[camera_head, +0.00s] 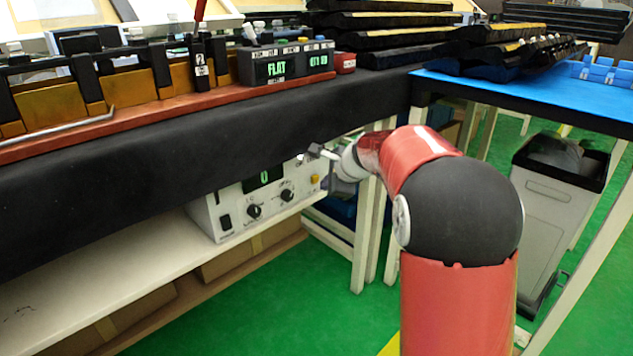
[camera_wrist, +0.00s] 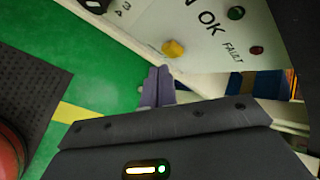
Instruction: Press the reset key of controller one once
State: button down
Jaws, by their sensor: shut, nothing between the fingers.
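A white control box (camera_head: 268,197) stands on the shelf under the bench, with a display reading 0, dark knobs and a yellow key (camera_head: 315,179) at its right end. The yellow key (camera_wrist: 173,48) also shows in the wrist view, on the white panel (camera_wrist: 190,20) by the word OK; no reset label is readable. I cannot read whether this box is controller one. My gripper (camera_wrist: 158,72) is shut and empty, its fingertips just short of the key in that view; whether they touch is unclear. In the head view my gripper (camera_head: 338,186) is right of the key, partly hidden by the wrist.
A green lamp (camera_wrist: 236,13) and a red lamp (camera_wrist: 256,50) are on the panel near the key. The black bench edge (camera_head: 200,160) overhangs the box. A white table leg (camera_head: 366,235) stands close to the right. A grey bin (camera_head: 550,205) is farther right.

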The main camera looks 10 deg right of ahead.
jog(key=shift+s+d, duration=0.1)
jog(key=s+d+b, duration=0.1)
jog(key=s, duration=0.1)
jog(key=s+d+b, duration=0.1)
jog(key=s, duration=0.1)
jog(key=shift+d, duration=0.4)
dwell(0.4)
jog(key=s+a+r+n+g+p, duration=0.15)
jog(key=s+n, duration=0.25)
jog(key=s, duration=0.4)
jog(key=s+a+r+n, duration=0.1)
jog(key=s+r+n, duration=0.25)
jog(key=s, duration=0.55)
jog(key=s+f+n+h+p, duration=0.1)
jog(key=s+f+n, duration=0.1)
jog(key=s+n, duration=0.3)
jog(key=s+d+f+n+g+h+p, duration=0.1)
jog(key=s+n, duration=0.5)
jog(key=s, duration=0.7)
jog(key=shift+s+d+f+h, duration=0.25)
jog(key=shift+s+f+h, duration=0.15)
jog(key=shift+h, duration=0.4)
